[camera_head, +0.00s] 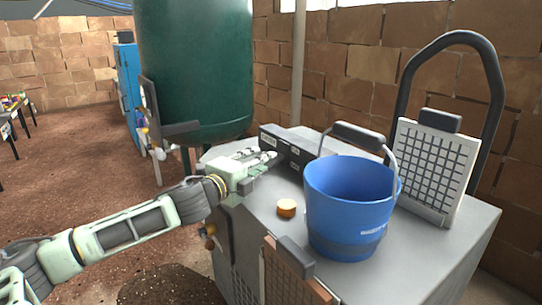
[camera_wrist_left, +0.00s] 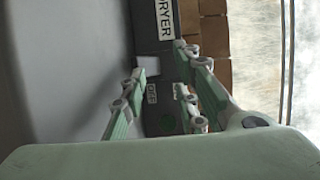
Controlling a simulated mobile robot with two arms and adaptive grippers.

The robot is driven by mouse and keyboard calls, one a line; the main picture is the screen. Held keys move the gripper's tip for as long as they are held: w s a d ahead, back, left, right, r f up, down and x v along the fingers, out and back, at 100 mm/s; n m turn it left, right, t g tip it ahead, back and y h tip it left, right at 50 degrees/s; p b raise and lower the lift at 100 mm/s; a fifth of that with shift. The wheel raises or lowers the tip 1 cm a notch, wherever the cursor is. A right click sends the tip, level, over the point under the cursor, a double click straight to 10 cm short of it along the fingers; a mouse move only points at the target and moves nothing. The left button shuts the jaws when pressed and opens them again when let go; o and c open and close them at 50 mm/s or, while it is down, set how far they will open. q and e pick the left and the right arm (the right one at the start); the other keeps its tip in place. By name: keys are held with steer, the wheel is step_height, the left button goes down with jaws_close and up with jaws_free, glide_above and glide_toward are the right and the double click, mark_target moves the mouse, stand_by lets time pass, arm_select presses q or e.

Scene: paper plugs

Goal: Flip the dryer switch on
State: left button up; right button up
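The dryer switch panel is a dark box (camera_head: 288,147) on the back left of the grey machine top. In the left wrist view the dark panel (camera_wrist_left: 146,30) carries a white label reading DRYER (camera_wrist_left: 166,20). A small light grey piece, which looks like the switch (camera_wrist_left: 148,66), shows below that label. My left gripper (camera_head: 268,158) is right in front of the panel. In the left wrist view its fingers (camera_wrist_left: 163,78) are apart with the panel between them and nothing held. I cannot tell whether they touch the switch. My right gripper is out of view.
A white grid panel (camera_head: 432,170) stands behind the bucket. A large green tank (camera_head: 195,70) rises behind my left gripper.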

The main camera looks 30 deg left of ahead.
mark_target(269, 163)
arm_select(q)
steer(key=shift+w+f, duration=0.15)
steer(key=shift+w, duration=2.6)
steer(key=shift+c, duration=0.7)
steer(key=shift+d, duration=0.1)
steer(key=c, duration=0.5)
jaws_close()
steer(key=shift+f, duration=0.2)
steer(key=shift+s, duration=0.15)
